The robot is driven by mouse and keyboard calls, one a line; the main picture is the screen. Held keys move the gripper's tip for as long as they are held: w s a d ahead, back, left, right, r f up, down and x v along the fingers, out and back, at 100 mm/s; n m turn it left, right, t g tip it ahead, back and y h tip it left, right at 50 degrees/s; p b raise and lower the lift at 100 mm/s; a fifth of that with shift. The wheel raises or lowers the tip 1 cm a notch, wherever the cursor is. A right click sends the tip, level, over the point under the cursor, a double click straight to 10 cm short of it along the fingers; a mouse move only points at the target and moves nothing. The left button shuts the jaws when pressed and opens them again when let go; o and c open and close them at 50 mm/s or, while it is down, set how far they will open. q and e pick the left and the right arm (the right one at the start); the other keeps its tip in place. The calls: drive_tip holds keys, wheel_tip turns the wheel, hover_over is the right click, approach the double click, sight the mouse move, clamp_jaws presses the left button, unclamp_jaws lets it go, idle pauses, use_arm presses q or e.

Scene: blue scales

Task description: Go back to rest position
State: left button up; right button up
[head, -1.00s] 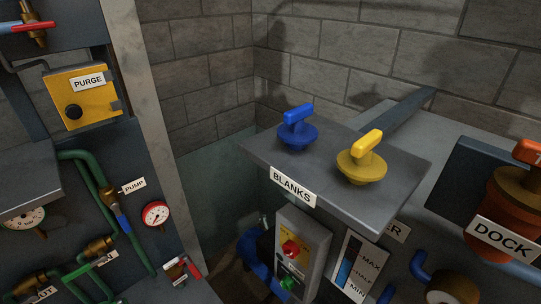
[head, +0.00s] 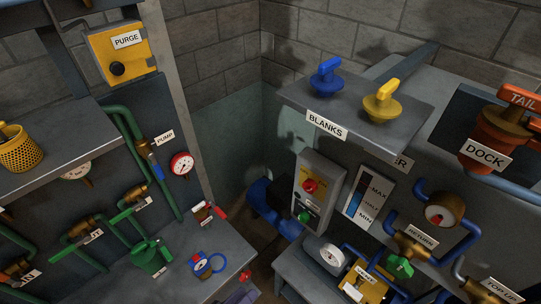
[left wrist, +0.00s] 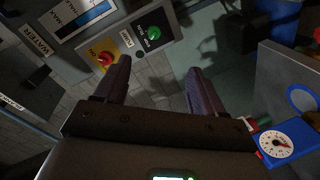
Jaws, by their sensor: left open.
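My left gripper (left wrist: 158,66) shows in the left wrist view with its two dark fingers spread apart and nothing between them. The grey control box with a red and a green button (left wrist: 133,48) lies beyond the fingers in the wrist view. It also shows in the head view (head: 318,180). My right gripper is not in view.
A shelf marked BLANKS (head: 290,93) holds a blue blank (head: 325,78) and a yellow blank (head: 382,102). A gap separates the left and right benches.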

use_arm(q)
drive_tip(key=s+a+r+m+g+y+p, duration=0.3)
drive_tip(key=s+a+r+m+g+y, duration=0.1)
drive_tip(key=s+a+r+g+y, duration=0.4)
drive_tip(key=s+a+r+y, duration=0.2)
drive_tip(key=s+a+r, duration=0.2)
drive_tip(key=s+a, duration=0.1)
drive_tip(key=shift+s+a+r+m+y+p, duration=0.15)
drive_tip(key=shift+a+r+m+y+p, duration=0.15)
drive_tip(key=shift+a+r+p, duration=0.1)
idle(0.6)
drive_tip(key=shift+o, duration=0.5)
